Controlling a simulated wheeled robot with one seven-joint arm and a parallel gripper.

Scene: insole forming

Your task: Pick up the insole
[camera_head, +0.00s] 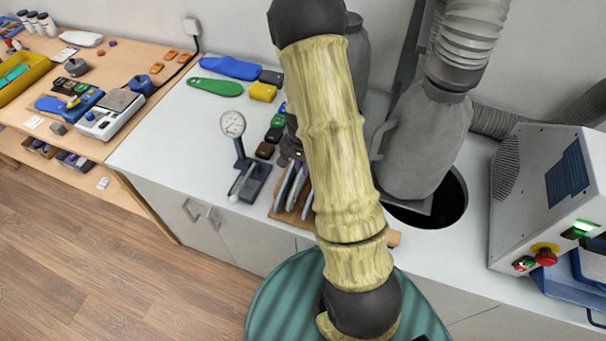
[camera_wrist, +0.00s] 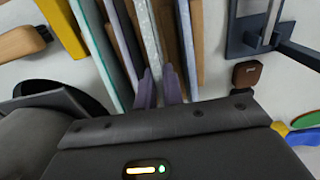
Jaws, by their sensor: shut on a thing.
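In the wrist view, several thin insoles or sheets stand on edge side by side between wooden dividers of a rack (camera_wrist: 199,40). My gripper (camera_wrist: 160,88) is low over them, its two purplish fingertips close together. It is shut on a pale speckled insole (camera_wrist: 148,38) standing on edge among the others. In the head view, the rack (camera_head: 282,214) with upright insoles (camera_head: 293,187) stands on the white counter, partly hidden by my arm. My gripper is hidden there. A green insole (camera_head: 214,86) and a blue one (camera_head: 231,68) lie flat farther back.
A dial gauge on a stand (camera_head: 233,126) is left of the rack. Small coloured blocks (camera_head: 265,150) lie behind it. A round dark opening (camera_head: 452,205) and a grey machine (camera_head: 535,205) are at right. A wooden bench (camera_head: 75,140) with tools is at left.

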